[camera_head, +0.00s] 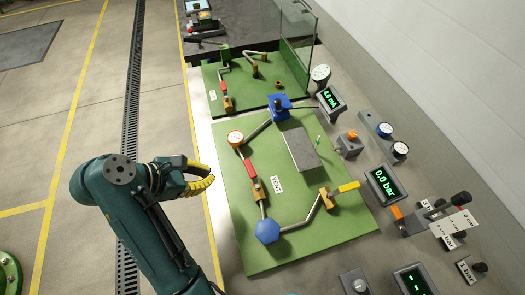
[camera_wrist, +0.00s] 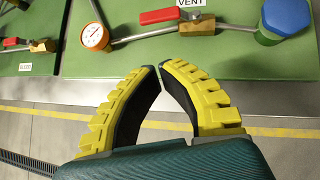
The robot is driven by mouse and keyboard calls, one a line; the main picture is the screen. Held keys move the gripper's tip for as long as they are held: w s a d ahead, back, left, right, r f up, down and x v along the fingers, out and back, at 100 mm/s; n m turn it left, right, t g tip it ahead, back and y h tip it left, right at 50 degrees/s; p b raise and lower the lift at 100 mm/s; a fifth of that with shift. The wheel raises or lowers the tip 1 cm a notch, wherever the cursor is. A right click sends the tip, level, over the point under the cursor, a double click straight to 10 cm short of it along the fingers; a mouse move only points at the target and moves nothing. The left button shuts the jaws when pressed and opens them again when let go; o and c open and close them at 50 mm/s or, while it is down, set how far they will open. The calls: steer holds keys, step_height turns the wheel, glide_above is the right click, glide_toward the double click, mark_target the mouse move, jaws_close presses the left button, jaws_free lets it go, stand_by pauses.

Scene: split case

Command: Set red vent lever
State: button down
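The red vent lever (camera_head: 250,170) sits on a brass valve (camera_head: 258,190) in a grey pipe on the near green board, beside a white VENT label (camera_head: 277,185). In the wrist view the red lever (camera_wrist: 160,16) lies roughly along the pipe, left of its brass valve (camera_wrist: 197,27). My gripper (camera_head: 211,174) is off the left edge of the board, apart from the lever. In the wrist view my gripper's yellow-and-black fingers (camera_wrist: 159,67) curve together with their tips almost meeting and nothing between them. The lever is beyond the fingertips.
A round gauge (camera_head: 235,138) and a blue hexagonal fitting (camera_head: 267,231) flank the valve on the pipe. A grey block (camera_head: 299,148) and a yellow lever (camera_head: 349,187) are to the right. Another red lever (camera_head: 223,88) is on the far board (camera_head: 290,93).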

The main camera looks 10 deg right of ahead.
mark_target(252, 174)
steer(key=s+a+n+p, duration=0.1)
steer(key=s+a+p, duration=0.1)
steer(key=s+a, duration=0.15)
steer(key=b+x, duration=0.1)
steer(key=x, duration=0.2)
steer(key=b+x, duration=0.1)
steer(key=x, duration=0.2)
steer(key=w+b+x, duration=0.1)
steer(key=x, duration=0.3)
steer(key=shift+a+r, duration=0.15)
steer(key=d, duration=0.1)
steer(key=w+d, duration=0.1)
steer(key=d, duration=0.1)
steer(key=shift+w+d, duration=0.15)
steer(key=shift+w, duration=0.15)
steer(key=shift+d, duration=0.2)
steer(key=shift+w+r, duration=0.1)
